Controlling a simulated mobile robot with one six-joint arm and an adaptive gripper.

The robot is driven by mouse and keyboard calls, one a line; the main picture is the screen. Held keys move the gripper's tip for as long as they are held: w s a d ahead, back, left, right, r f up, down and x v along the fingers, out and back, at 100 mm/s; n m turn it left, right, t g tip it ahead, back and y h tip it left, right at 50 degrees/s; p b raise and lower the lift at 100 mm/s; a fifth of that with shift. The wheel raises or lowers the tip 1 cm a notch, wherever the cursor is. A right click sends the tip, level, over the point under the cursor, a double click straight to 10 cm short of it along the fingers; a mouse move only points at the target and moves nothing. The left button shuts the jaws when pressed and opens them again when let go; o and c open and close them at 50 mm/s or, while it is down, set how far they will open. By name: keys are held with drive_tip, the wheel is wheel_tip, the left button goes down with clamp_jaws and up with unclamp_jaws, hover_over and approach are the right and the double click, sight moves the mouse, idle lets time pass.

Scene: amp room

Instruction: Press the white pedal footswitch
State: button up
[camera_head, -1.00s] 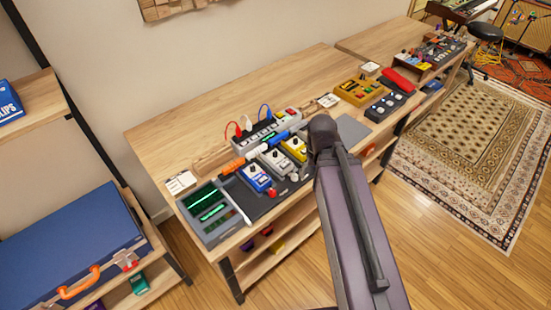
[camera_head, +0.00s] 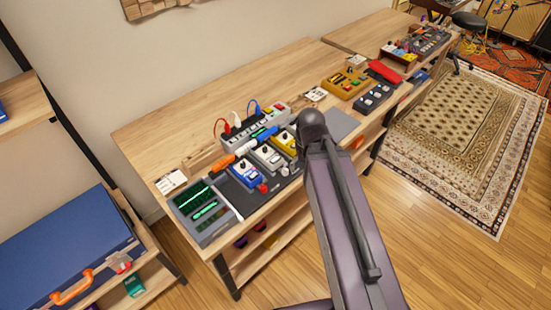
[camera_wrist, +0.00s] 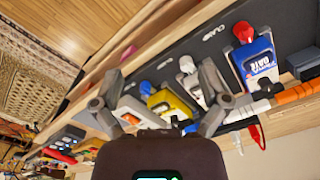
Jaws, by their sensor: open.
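The white pedal (camera_head: 268,158) stands on a dark board between a blue pedal (camera_head: 246,174) and a yellow pedal (camera_head: 286,143). Its pale round footswitch (camera_head: 285,171) is at its front edge. In the wrist view, the white pedal (camera_wrist: 193,86) is partly hidden behind my right finger, and its white footswitch (camera_wrist: 187,64) shows between my fingers. My gripper (camera_wrist: 160,74) is open and empty, with its fingers spread over the pedal row. I cannot tell its height above the pedals. In the head view my arm hides the gripper.
A grey unit with green screens (camera_head: 204,213) sits left of the pedals. A red-topped footswitch (camera_head: 262,188) stands before the blue pedal. Bare tabletop (camera_head: 215,100) lies behind.

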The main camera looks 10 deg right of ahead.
clamp_jaws()
idle(1.2)
